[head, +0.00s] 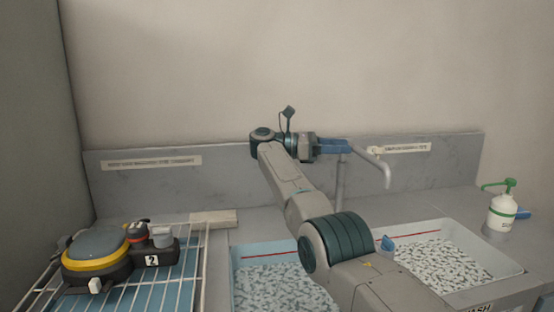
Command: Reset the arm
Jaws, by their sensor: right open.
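My right arm rises from the bottom middle and bends back to the left. Its right gripper (344,146) is at the upper middle, in front of the grey backsplash and pointing to the right. The blue fingers are open, seen nearly side-on, and I see nothing held between them. They overlap the tap (372,164) in the picture; I cannot tell the gap between them. My left gripper is not in view.
Two basins with speckled contents, a left one (236,262) and a right one (505,268), lie below the arm, which partly covers them. A wire rack (190,279) holds a black and yellow breathing device (98,250). A green-topped pump bottle (501,212) stands far right.

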